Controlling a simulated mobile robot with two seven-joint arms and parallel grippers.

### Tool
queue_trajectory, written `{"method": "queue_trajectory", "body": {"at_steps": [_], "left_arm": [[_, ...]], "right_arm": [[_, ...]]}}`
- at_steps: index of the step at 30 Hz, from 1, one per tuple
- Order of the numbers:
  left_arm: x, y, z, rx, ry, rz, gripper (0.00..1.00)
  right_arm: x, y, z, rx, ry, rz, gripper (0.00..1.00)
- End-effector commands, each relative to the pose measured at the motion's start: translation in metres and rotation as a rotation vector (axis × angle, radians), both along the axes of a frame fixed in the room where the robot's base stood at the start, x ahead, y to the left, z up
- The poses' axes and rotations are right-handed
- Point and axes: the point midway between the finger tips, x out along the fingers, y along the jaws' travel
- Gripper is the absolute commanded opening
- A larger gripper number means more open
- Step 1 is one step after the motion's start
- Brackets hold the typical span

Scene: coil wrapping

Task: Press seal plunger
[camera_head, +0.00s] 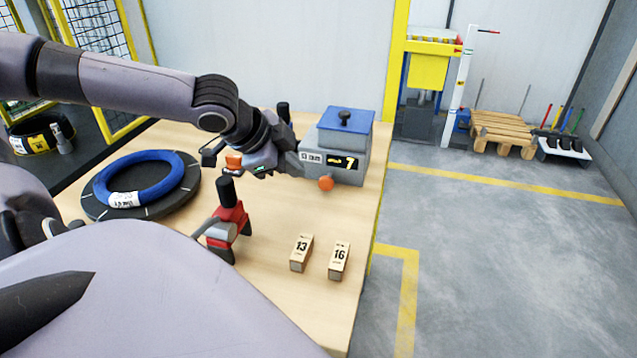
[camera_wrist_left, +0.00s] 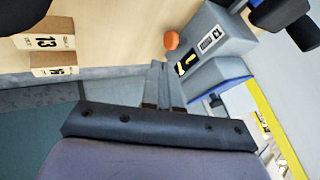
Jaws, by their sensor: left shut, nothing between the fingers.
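A grey box (camera_head: 338,148) with a blue lid (camera_head: 346,121) stands at the table's far right. A black knob (camera_head: 344,118) tops the lid. A round orange knob (camera_head: 326,183) sticks out of its front; I take this for the plunger. It also shows in the left wrist view (camera_wrist_left: 171,40). My left gripper (camera_head: 288,162) is beside the box's left side, partly lost against the arm and box. In the left wrist view its fingers (camera_wrist_left: 160,85) are together and empty, with a gap in the picture before the orange knob. My right gripper is not in view.
A red tool (camera_head: 229,217) with a black handle stands below my left wrist. A blue ring (camera_head: 156,176) lies on a dark round plate (camera_head: 98,206) at left. Blocks marked 13 (camera_head: 301,252) and 16 (camera_head: 339,260) stand near the front of the wooden table (camera_head: 275,300).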

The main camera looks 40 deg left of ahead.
Motion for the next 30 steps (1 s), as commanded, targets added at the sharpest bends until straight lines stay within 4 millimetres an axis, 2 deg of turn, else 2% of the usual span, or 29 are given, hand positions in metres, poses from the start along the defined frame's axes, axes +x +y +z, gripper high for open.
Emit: {"method": "queue_trajectory", "body": {"at_steps": [5, 13, 30], "left_arm": [[0.002, -0.001, -0.004, -0.001, 0.002, -0.001, 0.00], [0.016, -0.002, -0.026, -0.004, 0.003, 0.000, 0.00], [0.037, -0.002, -0.052, 0.002, 0.003, 0.003, 0.00]], "right_arm": [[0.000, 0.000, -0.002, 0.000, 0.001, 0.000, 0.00], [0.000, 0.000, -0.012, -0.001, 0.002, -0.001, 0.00], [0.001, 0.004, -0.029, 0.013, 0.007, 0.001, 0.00]]}}
